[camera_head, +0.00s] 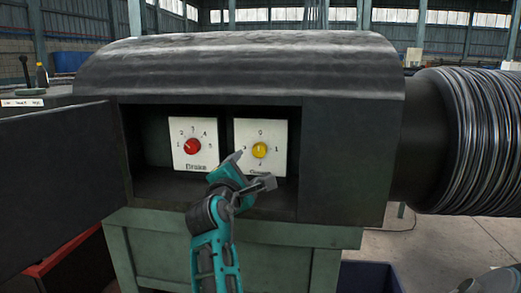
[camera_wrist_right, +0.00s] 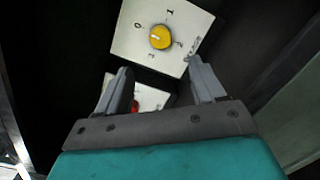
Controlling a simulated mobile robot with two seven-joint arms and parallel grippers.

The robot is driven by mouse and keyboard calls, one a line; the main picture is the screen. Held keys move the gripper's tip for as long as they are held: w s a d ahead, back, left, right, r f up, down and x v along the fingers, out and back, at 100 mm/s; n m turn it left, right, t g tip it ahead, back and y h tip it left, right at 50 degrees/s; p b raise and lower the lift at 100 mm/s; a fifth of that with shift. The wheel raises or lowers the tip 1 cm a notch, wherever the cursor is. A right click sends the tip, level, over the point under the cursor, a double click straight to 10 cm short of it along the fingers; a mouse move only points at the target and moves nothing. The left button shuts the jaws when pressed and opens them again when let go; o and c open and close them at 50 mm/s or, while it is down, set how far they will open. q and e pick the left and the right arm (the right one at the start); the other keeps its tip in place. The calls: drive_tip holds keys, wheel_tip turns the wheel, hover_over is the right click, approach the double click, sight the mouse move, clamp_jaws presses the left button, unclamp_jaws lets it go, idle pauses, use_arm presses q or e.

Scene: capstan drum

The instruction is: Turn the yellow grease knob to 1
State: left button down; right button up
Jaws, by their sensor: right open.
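The yellow grease knob (camera_head: 260,150) sits on a white dial plate (camera_head: 279,167) inside the open recess. A 0 is printed above it, with other marks around it. The label below is partly covered by my right gripper. The yellow knob also shows in the right wrist view (camera_wrist_right: 160,37); its pale mark seems to face roughly toward the 0, but it is small. My right gripper (camera_head: 254,171) is open and empty in front of the recess, below and left of the knob, apart from it. Its fingers also show in the right wrist view (camera_wrist_right: 160,78).
A red knob (camera_head: 192,146) on a plate labelled Brake (camera_head: 180,160) is left of the yellow one. An open dark door (camera_head: 55,155) stands at the left. The recess's right wall and lower ledge bound the space. A cable-wound drum (camera_head: 470,140) is at the right.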

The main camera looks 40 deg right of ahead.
sight(257, 153)
drive_tip(key=x, duration=1.3)
drive_tip(key=shift+w+a, duration=0.15)
drive_tip(key=shift+c, duration=0.4)
drive_tip(key=c, duration=1)
